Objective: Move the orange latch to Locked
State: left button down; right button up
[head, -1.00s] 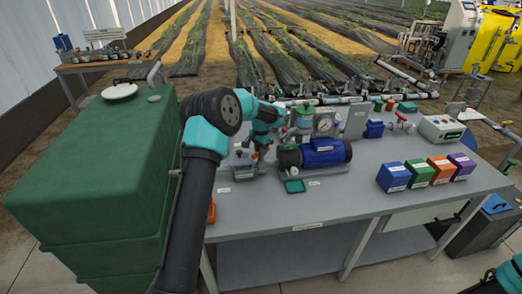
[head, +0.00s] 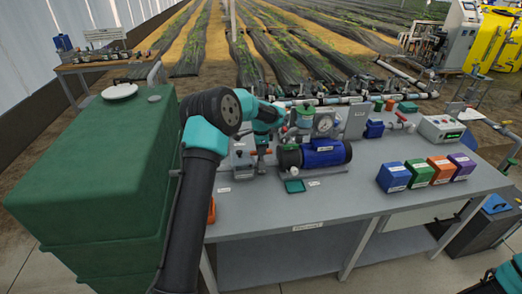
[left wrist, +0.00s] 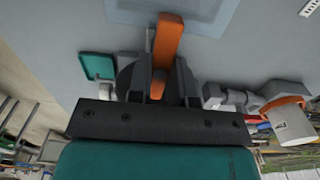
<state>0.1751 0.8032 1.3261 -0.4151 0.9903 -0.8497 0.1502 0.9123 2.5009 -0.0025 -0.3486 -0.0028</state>
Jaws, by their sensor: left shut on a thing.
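The orange latch (left wrist: 167,40) shows in the left wrist view as an orange bar running from the top middle down between the dark fingers. My left gripper (left wrist: 158,88) is shut on it. The fingers hide the lower part of the bar. In the head view my left gripper (head: 262,147) is at the back left of the bench, beside a small grey labelled fixture (head: 243,163). The latch is too small and covered there to read its position, and no Locked mark is legible. My right gripper is out of view; only a piece of teal arm shows at the lower right.
A blue pump (head: 322,153) with a gauge (head: 324,124) stands just right of the gripper. A green tank (head: 95,165) is at left. Several coloured boxes (head: 425,171) and a white control box (head: 441,128) sit on the right.

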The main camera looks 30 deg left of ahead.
pick_arm(q)
jog(key=c, duration=1)
grip_release()
jog(key=shift+c, duration=0.2)
jog(key=shift+r, duration=0.15)
notch_tip(320, 180, up, 17)
